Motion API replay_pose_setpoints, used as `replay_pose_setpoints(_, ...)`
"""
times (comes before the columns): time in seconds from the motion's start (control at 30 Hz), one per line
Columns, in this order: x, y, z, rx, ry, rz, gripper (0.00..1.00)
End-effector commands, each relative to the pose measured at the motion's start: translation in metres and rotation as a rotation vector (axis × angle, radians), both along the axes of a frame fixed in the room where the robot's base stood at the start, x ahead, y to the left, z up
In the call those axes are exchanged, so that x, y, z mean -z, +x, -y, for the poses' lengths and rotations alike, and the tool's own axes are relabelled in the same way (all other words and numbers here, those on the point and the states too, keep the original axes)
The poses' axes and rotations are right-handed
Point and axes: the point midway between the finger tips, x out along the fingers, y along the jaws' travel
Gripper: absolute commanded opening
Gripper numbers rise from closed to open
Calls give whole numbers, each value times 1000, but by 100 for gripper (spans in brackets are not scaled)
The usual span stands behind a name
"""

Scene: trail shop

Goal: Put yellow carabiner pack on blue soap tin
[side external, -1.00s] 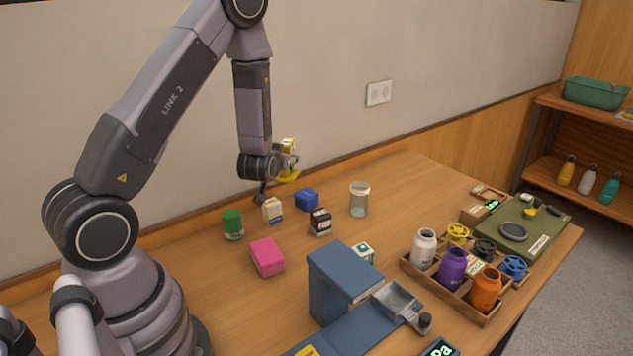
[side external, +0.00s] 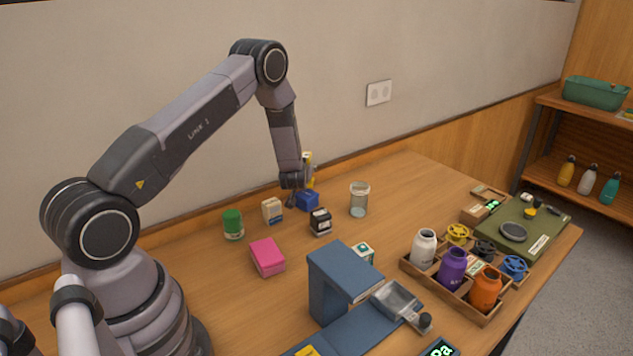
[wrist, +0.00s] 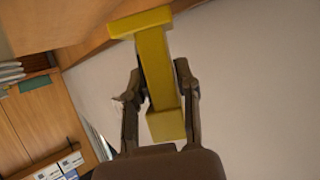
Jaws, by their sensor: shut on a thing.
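The yellow carabiner pack (wrist: 158,70) is between the two fingers of my gripper (wrist: 160,92) in the wrist view, and the gripper is shut on it. In the side view, part of the yellow pack (side external: 308,158) shows behind the end of my arm; my gripper (side external: 300,186) is low over the table. The blue soap tin (side external: 308,201) sits on the table just below the gripper, partly covered by it. I cannot tell whether the pack touches the tin. The tin is not seen in the wrist view.
A green tin (side external: 233,224), a cream carton (side external: 272,210), a black box (side external: 320,221), a clear jar (side external: 359,200) and a pink box (side external: 267,257) stand nearby. A wooden tray (side external: 463,312) of bottles is at the right. The table behind the jar is clear.

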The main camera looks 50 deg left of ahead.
Motion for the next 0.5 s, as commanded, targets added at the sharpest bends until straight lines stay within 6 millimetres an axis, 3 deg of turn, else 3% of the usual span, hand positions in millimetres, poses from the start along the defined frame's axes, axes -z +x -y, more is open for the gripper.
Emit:
replay_pose_setpoints(0.1,20,-1,0,0,-1,-4,0)
replay_pose_setpoints(0.2,28,-1,0,0,-1,-1,0)
replay_pose_setpoints(0.5,30,-1,0,1,0,0,0)
